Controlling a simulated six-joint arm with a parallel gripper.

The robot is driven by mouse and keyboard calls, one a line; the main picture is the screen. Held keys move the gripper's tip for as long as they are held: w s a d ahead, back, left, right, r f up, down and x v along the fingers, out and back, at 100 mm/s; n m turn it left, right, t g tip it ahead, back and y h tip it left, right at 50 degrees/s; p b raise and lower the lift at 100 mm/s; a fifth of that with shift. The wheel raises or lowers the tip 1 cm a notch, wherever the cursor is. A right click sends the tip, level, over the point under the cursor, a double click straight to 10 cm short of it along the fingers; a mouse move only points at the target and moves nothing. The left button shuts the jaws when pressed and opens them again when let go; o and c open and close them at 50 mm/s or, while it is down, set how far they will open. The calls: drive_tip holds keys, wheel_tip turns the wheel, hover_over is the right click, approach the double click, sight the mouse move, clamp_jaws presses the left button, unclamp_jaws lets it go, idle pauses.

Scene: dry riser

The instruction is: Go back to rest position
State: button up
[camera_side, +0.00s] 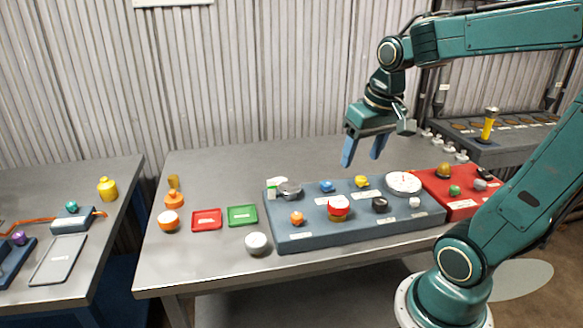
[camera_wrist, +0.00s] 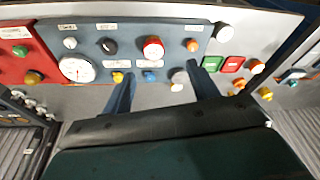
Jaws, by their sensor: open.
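My gripper (camera_side: 362,149) is open and empty, with its two blue fingers pointing down. In the side view it hangs in the air above the back edge of the blue-grey control panel (camera_side: 362,222). In the wrist view my gripper (camera_wrist: 165,88) shows its fingers spread apart, with nothing held between them. The panel carries a red-and-white knob (camera_side: 338,207), a white dial gauge (camera_side: 403,184), a blue knob (camera_side: 326,186), a yellow knob (camera_side: 361,182), an orange knob (camera_side: 297,218) and a black knob (camera_side: 380,204).
A red panel (camera_side: 455,205) adjoins on the right. A green tray (camera_side: 242,216), a red tray (camera_side: 207,220), a white round knob (camera_side: 256,243) and orange pieces (camera_side: 168,220) sit left. A corrugated wall stands behind. The table's back left is clear.

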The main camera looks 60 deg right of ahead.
drive_tip(key=s+a+n+t, duration=0.1)
drive_tip(key=s+a+n, duration=0.1)
drive_tip(key=a, duration=0.3)
drive_tip(key=s+a+r+n+t+y, duration=0.1)
drive_tip(key=s+a+n+t, duration=0.1)
drive_tip(key=a, duration=0.3)
drive_tip(key=shift+s+a+n, duration=0.15)
drive_tip(key=shift+s+n, duration=0.15)
drive_tip(key=shift+n, duration=0.6)
